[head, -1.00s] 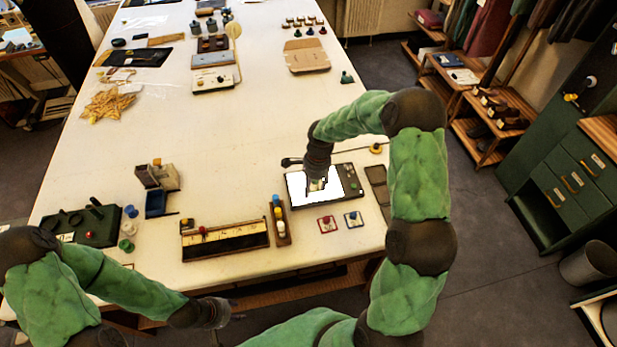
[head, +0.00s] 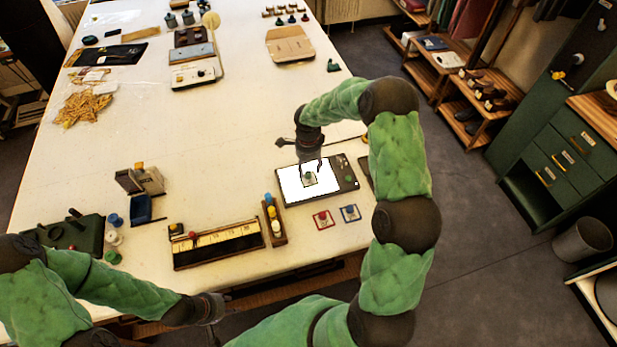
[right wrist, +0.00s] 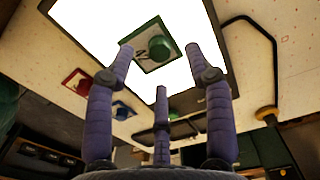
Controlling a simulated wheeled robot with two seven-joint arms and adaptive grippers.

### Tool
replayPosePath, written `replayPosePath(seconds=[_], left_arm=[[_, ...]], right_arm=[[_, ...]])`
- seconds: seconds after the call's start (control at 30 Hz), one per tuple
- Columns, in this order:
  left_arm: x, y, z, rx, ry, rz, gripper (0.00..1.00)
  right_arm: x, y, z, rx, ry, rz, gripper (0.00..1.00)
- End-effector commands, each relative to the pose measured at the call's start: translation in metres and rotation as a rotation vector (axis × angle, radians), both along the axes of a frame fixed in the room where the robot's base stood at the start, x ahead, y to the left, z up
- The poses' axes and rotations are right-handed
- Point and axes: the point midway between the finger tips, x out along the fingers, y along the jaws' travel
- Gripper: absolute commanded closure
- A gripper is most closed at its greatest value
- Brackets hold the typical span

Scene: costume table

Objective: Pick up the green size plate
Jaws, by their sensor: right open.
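The green size plate (right wrist: 153,44) is a small square with a green border, a pale face and a green knob. It lies on a bright white lit panel (right wrist: 98,22). In the head view the plate (head: 309,179) is small, near the panel's middle. My right gripper (head: 311,166) is above the plate. In the right wrist view its three fingers (right wrist: 160,65) are spread, with nothing between them; two tips appear on either side of the plate, and contact cannot be told. My left gripper (head: 218,304) is low at the table's front edge, away from the plate; its fingers are unclear.
A red-bordered plate (head: 323,220) and a blue-bordered plate (head: 350,213) lie in front of the panel. A wooden rack with small bottles (head: 273,224) and a long ruled box (head: 217,244) stand to the left. The table's middle is largely clear.

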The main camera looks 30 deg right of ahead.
Motion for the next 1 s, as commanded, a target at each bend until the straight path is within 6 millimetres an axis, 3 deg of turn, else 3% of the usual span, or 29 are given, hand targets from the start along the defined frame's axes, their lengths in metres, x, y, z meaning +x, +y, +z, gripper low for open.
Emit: replayPosePath(seconds=[0.2,0.5,0.53,0.7,1.0], left_arm=[[0.0,0.0,0.003,0.0,0.0,0.0,0.6],[0.0,0.0,0.003,0.0,0.0,0.0,0.6],[0.0,0.0,0.003,0.0,0.0,0.0,0.6],[0.0,0.0,0.003,0.0,0.0,0.0,0.6],[0.0,0.0,0.003,0.0,0.0,0.0,0.6]], right_arm=[[0.0,0.001,-0.028,0.0,0.001,0.0,0.46],[0.0,0.001,-0.033,0.0,-0.001,0.001,0.46],[0.0,0.001,-0.033,0.0,-0.001,0.001,0.49],[0.0,0.001,-0.033,0.0,0.0,0.001,0.97],[0.0,0.002,-0.033,0.0,0.0,0.001,1.0]])
